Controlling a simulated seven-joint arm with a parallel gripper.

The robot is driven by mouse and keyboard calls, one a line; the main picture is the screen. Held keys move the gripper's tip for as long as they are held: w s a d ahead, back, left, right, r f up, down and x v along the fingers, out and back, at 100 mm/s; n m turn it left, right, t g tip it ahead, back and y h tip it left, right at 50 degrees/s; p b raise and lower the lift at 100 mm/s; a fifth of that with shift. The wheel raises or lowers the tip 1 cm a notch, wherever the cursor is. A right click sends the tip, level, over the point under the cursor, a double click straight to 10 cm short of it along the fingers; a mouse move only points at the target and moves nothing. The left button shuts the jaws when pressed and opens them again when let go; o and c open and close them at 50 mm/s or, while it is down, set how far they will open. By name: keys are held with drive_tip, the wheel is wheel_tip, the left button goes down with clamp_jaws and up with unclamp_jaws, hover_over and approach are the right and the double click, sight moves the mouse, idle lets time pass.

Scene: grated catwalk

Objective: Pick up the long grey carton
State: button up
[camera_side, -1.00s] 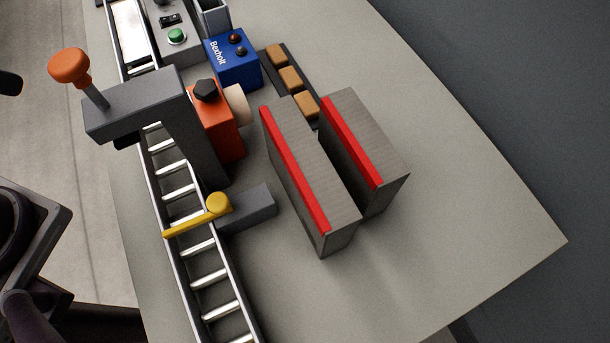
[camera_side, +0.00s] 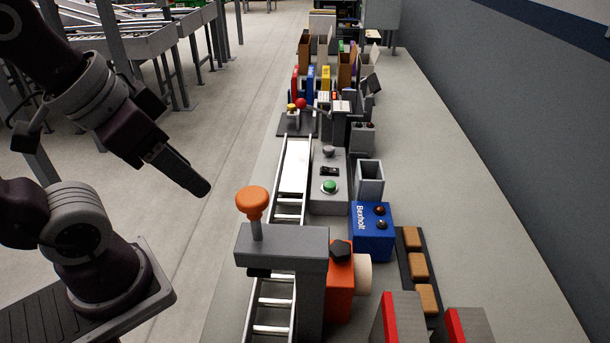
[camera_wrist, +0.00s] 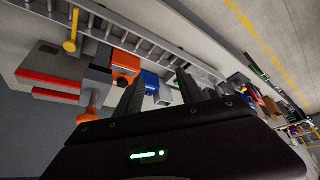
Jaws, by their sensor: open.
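Two grey cartons with a red strip along one edge stand side by side on the bench: a left one (camera_side: 409,312) and a right one (camera_side: 474,320), both cut off by the bottom of the side view. I cannot tell which is the one meant. In the wrist view their red strips show at the left, one carton (camera_wrist: 38,62) above the other (camera_wrist: 60,87). My gripper (camera_wrist: 160,74) is open, with nothing seen between its fingers. In the side view its end (camera_side: 204,188) hangs left of the bench, well apart from the cartons.
A roller track (camera_side: 272,306) runs along the bench's left side. A grey post with an orange knob (camera_side: 252,200), a red-orange block (camera_side: 340,283), a blue Bexholt box (camera_side: 372,240) and a tray of tan blocks (camera_side: 411,238) stand beyond the cartons. Bench on the right is clear.

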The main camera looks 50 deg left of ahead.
drive_tip(key=o, duration=0.4)
